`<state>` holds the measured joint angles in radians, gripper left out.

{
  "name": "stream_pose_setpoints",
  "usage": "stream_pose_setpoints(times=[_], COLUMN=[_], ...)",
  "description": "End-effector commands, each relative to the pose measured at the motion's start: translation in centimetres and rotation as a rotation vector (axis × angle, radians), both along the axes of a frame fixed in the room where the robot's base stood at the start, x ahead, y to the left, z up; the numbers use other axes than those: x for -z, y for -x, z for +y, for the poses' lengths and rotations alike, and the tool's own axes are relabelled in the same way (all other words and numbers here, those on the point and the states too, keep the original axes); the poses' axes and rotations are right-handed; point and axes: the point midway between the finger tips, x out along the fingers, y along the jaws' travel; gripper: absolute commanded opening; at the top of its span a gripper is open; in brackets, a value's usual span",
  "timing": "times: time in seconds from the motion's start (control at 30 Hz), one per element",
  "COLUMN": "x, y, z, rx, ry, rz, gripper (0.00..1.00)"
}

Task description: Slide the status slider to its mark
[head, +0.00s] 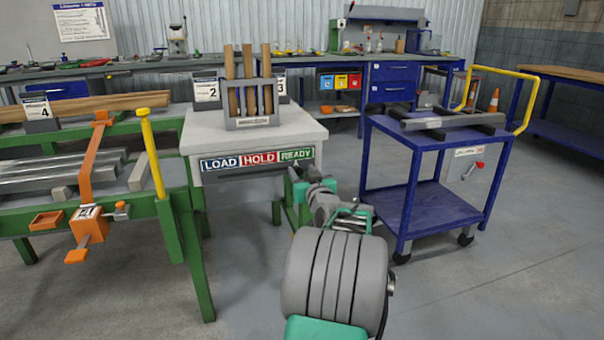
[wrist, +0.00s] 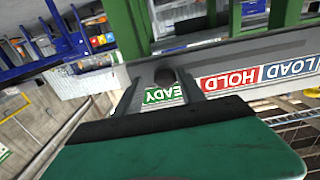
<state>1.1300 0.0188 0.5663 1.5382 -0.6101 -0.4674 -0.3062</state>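The status strip with LOAD (head: 221,163), HOLD (head: 258,158) and READY (head: 296,154) panels runs along the front edge of the grey-topped table (head: 300,132). In the wrist view the strip is upside down, with HOLD (wrist: 228,81) right of READY (wrist: 163,95). A dark round knob (wrist: 166,75), which looks like the slider's, shows beside READY, between my fingertips. My gripper (wrist: 161,80) looks open, with small gaps either side of the knob; contact cannot be made out. In the head view my gripper (head: 296,173) is just below READY and the knob cannot be made out.
A rack (head: 252,122) with upright wooden pieces stands on the table. A green-framed bench with an orange clamp (head: 90,225) and a yellow post (head: 153,155) is at left. A blue cart (head: 435,205) stands at right. Floor (head: 480,290) in front of the cart is clear.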

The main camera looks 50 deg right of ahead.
Motion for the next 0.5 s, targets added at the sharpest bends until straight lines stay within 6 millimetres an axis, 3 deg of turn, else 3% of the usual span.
stream_pose_setpoints(times=[0.27,0.5], x=[-0.1,-0.4], y=[0.0,3.3], z=[0.2,2.2], rx=[-0.003,0.0], ry=[-0.001,-0.001], rz=[-0.001,-0.001], gripper=[0.49,0.49])
